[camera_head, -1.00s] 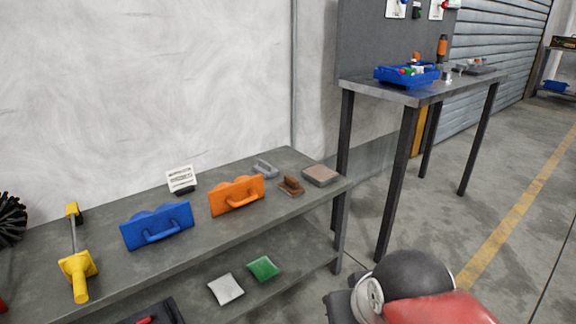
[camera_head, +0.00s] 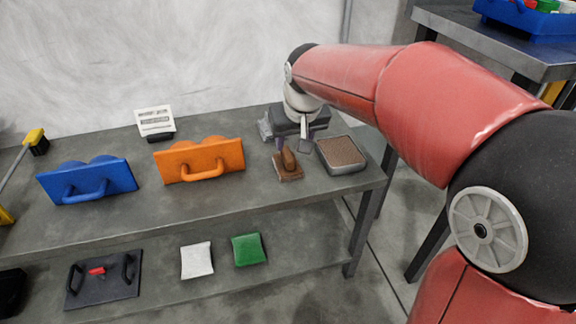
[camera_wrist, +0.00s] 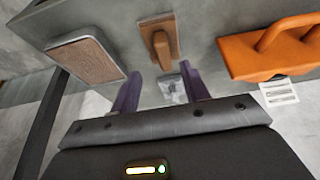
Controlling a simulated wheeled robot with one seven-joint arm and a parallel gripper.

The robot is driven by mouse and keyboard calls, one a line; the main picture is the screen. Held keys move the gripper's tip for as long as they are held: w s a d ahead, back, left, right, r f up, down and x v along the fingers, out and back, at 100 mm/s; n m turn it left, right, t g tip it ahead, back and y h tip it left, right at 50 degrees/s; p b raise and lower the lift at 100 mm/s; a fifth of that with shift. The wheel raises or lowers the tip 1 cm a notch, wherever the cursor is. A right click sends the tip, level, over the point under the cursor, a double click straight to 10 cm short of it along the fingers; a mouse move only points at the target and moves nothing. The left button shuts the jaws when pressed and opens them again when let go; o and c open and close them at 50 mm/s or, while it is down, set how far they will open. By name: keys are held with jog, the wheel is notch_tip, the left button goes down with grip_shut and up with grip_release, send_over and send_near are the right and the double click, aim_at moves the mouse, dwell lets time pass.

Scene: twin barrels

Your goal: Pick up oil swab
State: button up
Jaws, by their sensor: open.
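A small brown block with an upright wooden handle (camera_head: 288,164), seemingly the oil swab, stands on the upper shelf of the grey bench. It also shows in the wrist view (camera_wrist: 160,42), ahead of the fingertips and apart from them. My gripper (camera_head: 287,138) is open and empty, pointing down just behind the block in the head view. Its two purple fingers show in the wrist view (camera_wrist: 160,88). A grey handled tool (camera_wrist: 171,90) shows between the fingers there, lower than them; my gripper partly hides it in the head view.
A tray with a brown pad (camera_head: 342,153) lies close to the right of the block. An orange float (camera_head: 200,160) and a blue float (camera_head: 87,181) stand to the left. A white card (camera_head: 155,122) stands behind. The lower shelf holds white (camera_head: 197,260) and green (camera_head: 248,249) pads.

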aim_at(287, 152)
jog(key=x, duration=0.5)
jog(key=b+x, duration=0.1)
jog(key=x, duration=0.1)
jog(key=shift+w+a, duration=0.3)
jog(key=shift+a, duration=0.15)
grip_shut()
jog(key=shift+r, duration=0.15)
notch_tip(287, 152, up, 20)
jog(key=p, duration=0.4)
